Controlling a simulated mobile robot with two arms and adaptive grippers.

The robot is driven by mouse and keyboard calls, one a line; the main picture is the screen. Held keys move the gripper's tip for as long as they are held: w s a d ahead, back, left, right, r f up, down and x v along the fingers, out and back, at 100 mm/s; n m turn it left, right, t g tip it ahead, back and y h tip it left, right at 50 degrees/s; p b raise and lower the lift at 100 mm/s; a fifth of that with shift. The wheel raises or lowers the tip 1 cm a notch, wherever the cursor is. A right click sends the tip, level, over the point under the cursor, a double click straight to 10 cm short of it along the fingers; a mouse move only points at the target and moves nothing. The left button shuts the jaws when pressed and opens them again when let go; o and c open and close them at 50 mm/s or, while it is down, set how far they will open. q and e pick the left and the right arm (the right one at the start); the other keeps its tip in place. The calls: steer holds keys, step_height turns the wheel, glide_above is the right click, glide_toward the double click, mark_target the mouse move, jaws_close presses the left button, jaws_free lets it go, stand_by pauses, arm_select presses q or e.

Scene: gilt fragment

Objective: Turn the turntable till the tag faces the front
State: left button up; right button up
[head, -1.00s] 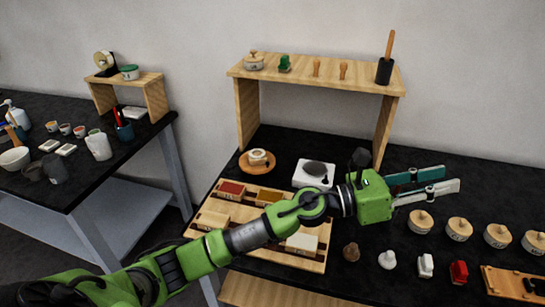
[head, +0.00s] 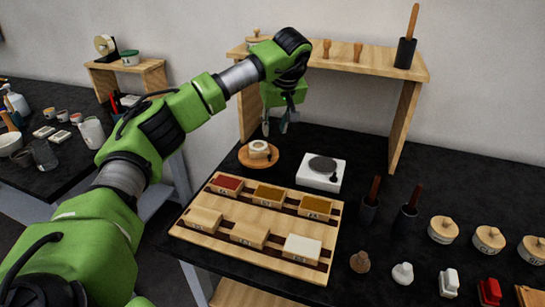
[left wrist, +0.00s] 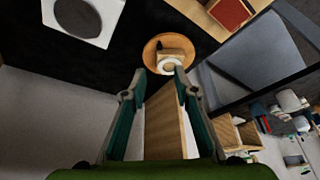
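The turntable (head: 258,165) is a round orange-brown wooden disc on the black table, left of the white scale. A small whitish pot (head: 259,149) stands on it. I cannot make out a tag on it. In the left wrist view the turntable (left wrist: 152,50) lies just beyond my fingertips, with the pot (left wrist: 167,67) at its near side. My left gripper (head: 276,128) points down above and slightly behind the turntable. It also shows in the left wrist view (left wrist: 161,74), its fingers apart with nothing held between them. My right gripper is not in view.
A wooden shelf (head: 400,73) stands behind, its left leg close to my left gripper. The white scale (head: 310,180) is right of the turntable. A wooden tray (head: 200,239) of small boxes lies in front. Dark holders with sticks (head: 369,208) stand farther right.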

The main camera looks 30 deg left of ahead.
mark_target(269, 155)
arm_select(q)
steer(key=p+x, duration=0.2)
steer(key=x, duration=0.9)
steer(key=shift+f, duration=0.45)
steer(key=shift+w+a+f, duration=0.2)
steer(key=shift+w+f, duration=0.05)
steer(key=shift+f, duration=0.4)
jaws_close()
